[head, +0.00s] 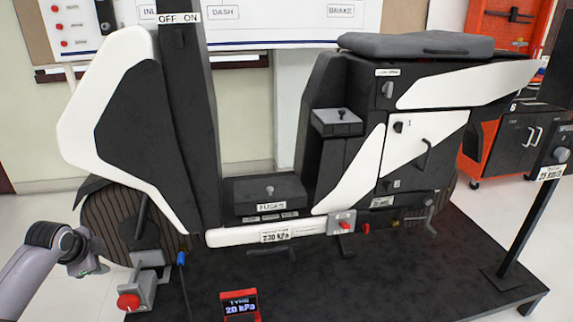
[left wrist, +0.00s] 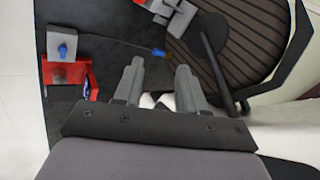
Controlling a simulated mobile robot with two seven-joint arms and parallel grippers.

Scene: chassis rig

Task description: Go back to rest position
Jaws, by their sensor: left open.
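My left gripper (head: 92,264) is at the lower left of the head view, left of the scooter-like chassis rig (head: 120,110) and its front wheel (head: 108,215). In the left wrist view the two grey fingers of my left gripper (left wrist: 157,78) stand apart with nothing between them. The gripper is open and holds nothing. It is near a grey bracket with a red knob (head: 130,300), with a visible gap between them. My right gripper is in neither view.
The rig stands on a black platform (head: 400,275). A blue-tipped hose (head: 182,262) and a red gauge reading 20 kPa (head: 240,304) are at its front. A post with a sign (head: 530,215) stands at the right. An orange cabinet (head: 480,145) is behind. Pale floor (head: 30,210) is clear at the left.

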